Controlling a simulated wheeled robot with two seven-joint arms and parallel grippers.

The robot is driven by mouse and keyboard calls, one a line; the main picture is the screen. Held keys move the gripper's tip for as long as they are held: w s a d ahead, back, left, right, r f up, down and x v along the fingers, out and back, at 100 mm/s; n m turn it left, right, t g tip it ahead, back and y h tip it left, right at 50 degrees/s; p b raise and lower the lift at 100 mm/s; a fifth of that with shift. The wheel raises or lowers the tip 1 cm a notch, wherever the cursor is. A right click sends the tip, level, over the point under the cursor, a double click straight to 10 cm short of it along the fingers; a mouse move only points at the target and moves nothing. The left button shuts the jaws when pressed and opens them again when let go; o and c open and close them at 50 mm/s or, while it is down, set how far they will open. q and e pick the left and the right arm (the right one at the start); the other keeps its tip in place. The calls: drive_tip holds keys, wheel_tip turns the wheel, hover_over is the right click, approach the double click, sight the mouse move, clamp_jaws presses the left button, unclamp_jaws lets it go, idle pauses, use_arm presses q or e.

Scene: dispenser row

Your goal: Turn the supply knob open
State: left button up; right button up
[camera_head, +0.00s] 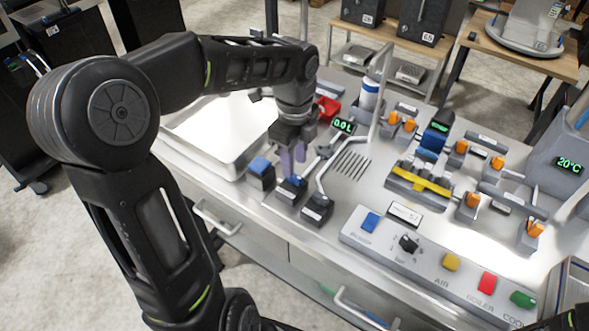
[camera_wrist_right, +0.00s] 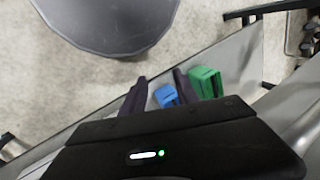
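I cannot tell for sure which part is the supply knob. A black knob (camera_head: 408,244) stands on the front control panel (camera_head: 352,236), right of a blue button (camera_head: 370,222). Several orange knobs (camera_head: 461,147) sit on the pipe fittings at the right, and a red part (camera_head: 327,108) is behind my left wrist. My right gripper (camera_wrist_right: 160,92) shows in the right wrist view, fingers apart and empty.
A dark block with a blue top (camera_head: 261,172) and a black block (camera_head: 317,208) flank the left gripper. A green display (camera_head: 343,125) is close behind. A pale tray (camera_head: 222,130) lies left. The right wrist view shows blue (camera_wrist_right: 166,96) and green (camera_wrist_right: 205,82) boxes.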

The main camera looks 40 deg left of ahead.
sight(294, 179)
use_arm(q)
wheel_tip(294, 179, down, 4)
drive_tip(key=shift+f, duration=0.15)
drive_tip(key=shift+c, duration=0.4)
clamp_jaws()
